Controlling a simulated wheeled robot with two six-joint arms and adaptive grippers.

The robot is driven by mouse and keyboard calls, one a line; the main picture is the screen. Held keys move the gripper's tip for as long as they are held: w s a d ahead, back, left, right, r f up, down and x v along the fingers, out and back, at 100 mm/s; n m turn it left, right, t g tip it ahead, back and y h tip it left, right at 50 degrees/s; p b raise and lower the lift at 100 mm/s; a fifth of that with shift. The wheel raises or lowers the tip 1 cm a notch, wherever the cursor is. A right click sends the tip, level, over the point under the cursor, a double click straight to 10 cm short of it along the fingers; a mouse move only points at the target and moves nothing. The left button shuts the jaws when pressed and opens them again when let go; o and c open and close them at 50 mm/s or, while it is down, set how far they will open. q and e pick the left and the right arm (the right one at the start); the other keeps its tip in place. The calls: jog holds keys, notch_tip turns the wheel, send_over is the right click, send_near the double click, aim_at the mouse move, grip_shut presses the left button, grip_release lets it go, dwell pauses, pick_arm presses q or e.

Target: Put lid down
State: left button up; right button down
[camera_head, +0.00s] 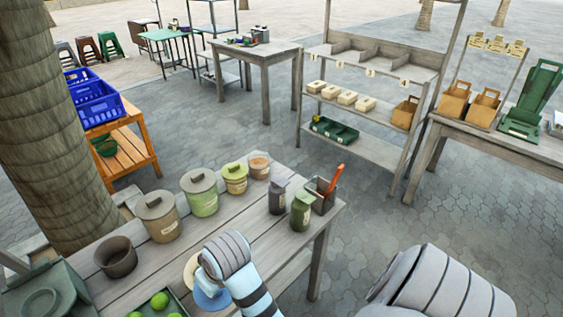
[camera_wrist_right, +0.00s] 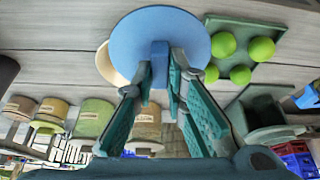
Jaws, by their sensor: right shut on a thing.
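The blue round lid (camera_head: 212,300) is low over the wooden table in the head view, partly covered by my arm. In the right wrist view the lid (camera_wrist_right: 150,30) shows whole, with a square blue knob (camera_wrist_right: 159,52). My right gripper (camera_wrist_right: 160,62) is shut on the knob. A pale cream round thing (camera_wrist_right: 106,66) shows partly beneath the lid; it also shows beside the lid in the head view (camera_head: 190,270). I cannot tell whether lid and cream thing touch. My left gripper is in neither view.
On the table (camera_head: 262,217), lidded jars (camera_head: 160,218) line the far side and a dark open pot (camera_head: 117,258) stands left. A tray of green balls (camera_wrist_right: 238,72) is close to the lid. Two dark canisters (camera_head: 301,212) and a box (camera_head: 322,200) stand right. The table's middle is clear.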

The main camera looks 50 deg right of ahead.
jog(key=w+d+r+n+y+b, duration=0.1)
jog(key=w+d+n+y, duration=0.1)
jog(key=w+d+n, duration=0.45)
jog(key=w+d+r+n+g, duration=0.1)
jog(key=w+d+r, duration=0.1)
jog(key=d+r, duration=0.3)
jog(key=w+d+r+n+g, duration=0.1)
jog(key=w+d+r, duration=0.15)
jog(key=d, duration=0.55)
jog(key=shift+y, duration=0.3)
jog(key=f+b, duration=0.3)
jog(key=f, duration=0.1)
jog(key=f+b, duration=0.4)
jog(key=f, duration=0.1)
jog(key=s+f+b, duration=0.1)
jog(key=f+b, duration=0.3)
jog(key=f, duration=0.1)
jog(key=shift+s+d, duration=0.1)
jog(key=shift+d, duration=0.1)
notch_tip(320, 180, down, 5)
jog(key=shift+r+b, duration=0.15)
jog(key=shift+b, duration=0.65)
jog(key=c, duration=1.6)
grip_release()
jog(key=shift+r, duration=0.1)
jog(key=p+v, duration=0.3)
jog(key=v, duration=0.9)
